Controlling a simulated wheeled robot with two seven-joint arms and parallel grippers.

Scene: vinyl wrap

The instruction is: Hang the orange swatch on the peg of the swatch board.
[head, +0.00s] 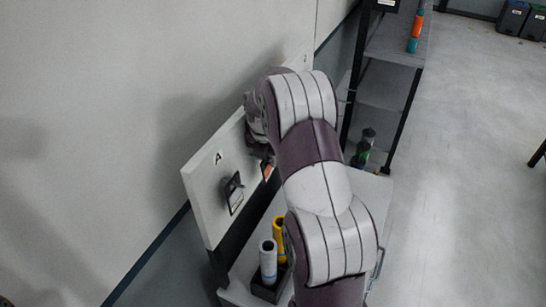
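The white swatch board (206,187), marked with a letter A, stands against the wall at centre left. A dark-framed swatch (234,192) hangs on its near part. A small piece of the orange swatch (268,171) shows beside the board, just below my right gripper (262,152). My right arm reaches up from the bottom and covers much of the board. The fingers are mostly hidden, so I cannot tell whether they hold the orange swatch or whether it touches the board. The peg for it is hidden. My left gripper is not in view.
A white roll (268,260) and a yellow roll (279,240) stand in a black holder (264,290) on the grey cart (238,288) below the board. A dark shelf rack (386,45) with bottles stands behind.

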